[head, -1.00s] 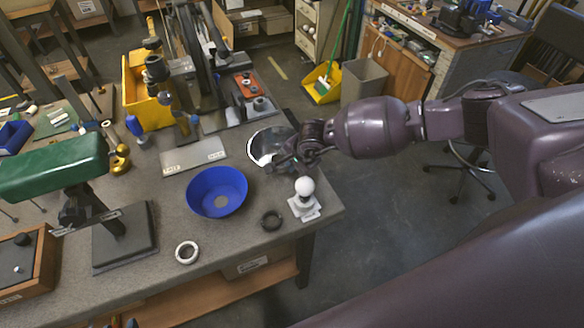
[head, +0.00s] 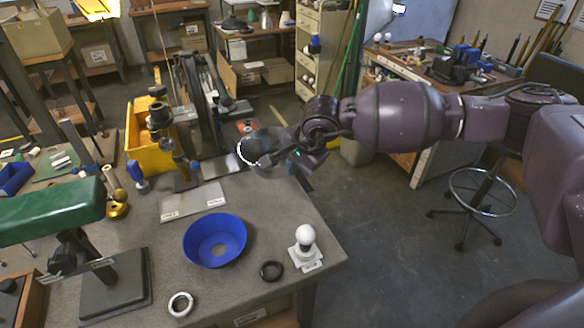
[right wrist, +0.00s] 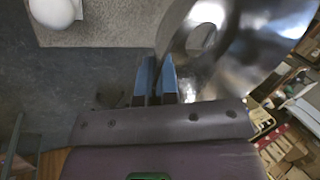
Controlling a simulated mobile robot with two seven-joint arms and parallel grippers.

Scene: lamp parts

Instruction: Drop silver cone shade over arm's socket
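The shiny silver cone shade (head: 258,152) is in my right gripper (head: 290,152), held in the air above the back right part of the bench. In the right wrist view the shade (right wrist: 245,45) shows large and tilted, with its round opening facing the camera. The blue-tipped fingers (right wrist: 156,80) are close together at its edge. A white bulb (head: 305,235) stands upright on a small white base (head: 306,257) at the bench's right edge, nearer than the shade and apart from it. I cannot make out a socket under the bulb. My left gripper is not in view.
A blue bowl-like shade (head: 200,252), a black ring (head: 271,271) and a white ring (head: 181,304) lie near the bulb. A grey plate (head: 192,202) lies behind. A green lamp (head: 50,210) stands left. Open floor lies to the right.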

